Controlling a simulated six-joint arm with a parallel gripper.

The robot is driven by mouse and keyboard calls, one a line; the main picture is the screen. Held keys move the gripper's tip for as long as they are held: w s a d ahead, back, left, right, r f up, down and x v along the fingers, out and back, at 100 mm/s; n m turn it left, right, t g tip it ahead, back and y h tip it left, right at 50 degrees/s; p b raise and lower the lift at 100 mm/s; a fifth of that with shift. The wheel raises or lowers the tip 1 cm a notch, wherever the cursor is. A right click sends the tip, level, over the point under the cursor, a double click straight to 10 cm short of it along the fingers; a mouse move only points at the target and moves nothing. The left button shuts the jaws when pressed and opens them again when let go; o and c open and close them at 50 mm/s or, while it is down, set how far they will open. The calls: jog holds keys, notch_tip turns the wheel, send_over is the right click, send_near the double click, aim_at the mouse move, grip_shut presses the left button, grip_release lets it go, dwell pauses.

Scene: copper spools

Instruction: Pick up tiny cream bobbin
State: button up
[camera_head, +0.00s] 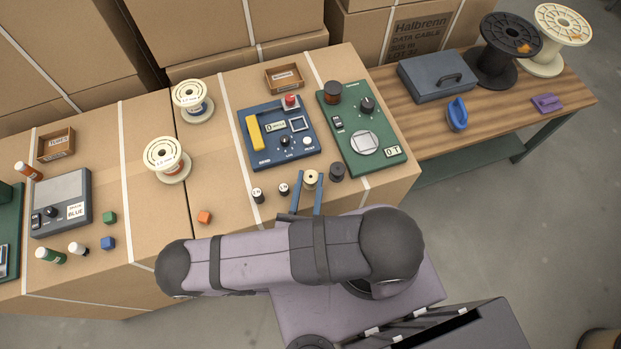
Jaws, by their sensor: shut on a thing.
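The tiny cream bobbin (311,177) is upright near the front edge of the cardboard box top, in front of the blue panel. My gripper (311,187) reaches in from the front with two blue fingers, one on each side of the bobbin, shut on it. The lower part of the bobbin is partly hidden by the fingers. I cannot tell whether it is lifted off the box.
A dark bobbin (336,172) stands close to the right, and small white-and-black weights (284,188) stand to the left. The blue panel (279,135) and green panel (361,129) lie behind.

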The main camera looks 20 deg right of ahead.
aim_at(310, 184)
notch_tip(310, 184, up, 10)
jog(key=p, duration=0.8)
jog(key=shift+p, duration=0.3)
jog(key=shift+f, duration=0.1)
